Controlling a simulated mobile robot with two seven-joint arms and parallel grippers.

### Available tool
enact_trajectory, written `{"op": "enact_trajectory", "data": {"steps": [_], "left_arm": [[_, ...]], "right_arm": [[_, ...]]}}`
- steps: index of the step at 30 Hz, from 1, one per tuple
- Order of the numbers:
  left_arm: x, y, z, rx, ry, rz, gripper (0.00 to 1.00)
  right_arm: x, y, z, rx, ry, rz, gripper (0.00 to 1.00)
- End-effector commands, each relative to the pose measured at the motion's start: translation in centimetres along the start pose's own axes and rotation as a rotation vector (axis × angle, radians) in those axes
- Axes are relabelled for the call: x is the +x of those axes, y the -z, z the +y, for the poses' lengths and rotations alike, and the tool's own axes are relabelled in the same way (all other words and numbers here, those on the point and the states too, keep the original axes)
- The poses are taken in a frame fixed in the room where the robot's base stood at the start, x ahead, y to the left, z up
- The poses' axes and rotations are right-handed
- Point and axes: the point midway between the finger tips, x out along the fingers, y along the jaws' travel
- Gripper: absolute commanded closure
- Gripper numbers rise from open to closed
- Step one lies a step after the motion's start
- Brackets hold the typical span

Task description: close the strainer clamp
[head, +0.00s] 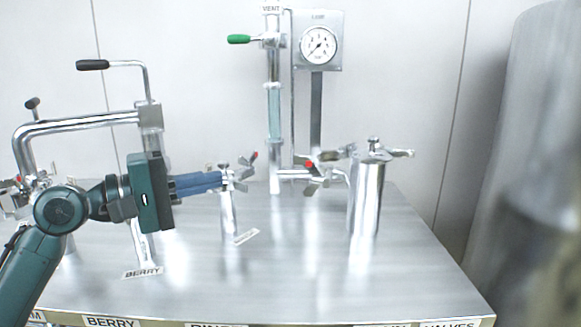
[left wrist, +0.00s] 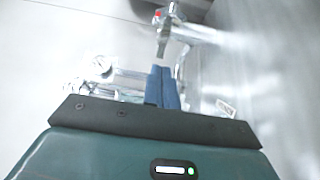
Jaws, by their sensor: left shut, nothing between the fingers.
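A steel canister with a lid (head: 367,195), which may be the strainer, stands upright right of the table's middle. A clamp with a red-tipped lever (head: 314,170) sits on the pipe left of it. Another red-tipped clamp (head: 246,165) sits at the top of a short steel post (head: 228,212). Which one is the strainer clamp I cannot tell. My left gripper (head: 221,180) is shut and empty, its blue fingertips at the post's top; contact is unclear. In the left wrist view, a red-tipped lever (left wrist: 163,35) lies just beyond the fingers (left wrist: 163,88).
Bent steel piping with a black-handled lever (head: 92,64) stands at the left. A vertical pipe with a green-handled valve (head: 239,39) and a gauge (head: 318,44) stand at the back. A large blurred grey cylinder fills the right edge. The steel table's front (head: 300,285) is clear.

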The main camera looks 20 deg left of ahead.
Motion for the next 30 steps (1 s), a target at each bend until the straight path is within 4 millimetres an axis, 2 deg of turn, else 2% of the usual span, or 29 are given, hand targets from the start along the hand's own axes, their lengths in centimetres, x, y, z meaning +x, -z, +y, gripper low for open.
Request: {"op": "enact_trajectory", "data": {"steps": [5,16,21,30], "left_arm": [[2.1,0.0,0.3,0.0,-0.003,-0.001,1.0],[10.0,0.0,0.3,-0.001,-0.004,-0.002,1.0],[11.7,-1.9,0.1,0.0,-0.002,-0.002,1.0],[12.6,-2.8,0.0,0.0,-0.001,0.001,1.0]], "right_arm": [[-0.3,0.5,0.1,0.009,-0.004,0.003,0.72],[-0.8,1.2,0.3,0.03,-0.013,0.013,0.72],[-0.8,1.3,0.3,0.032,-0.013,0.014,0.72],[-0.8,1.3,0.3,0.033,-0.014,0.016,0.72]]}}
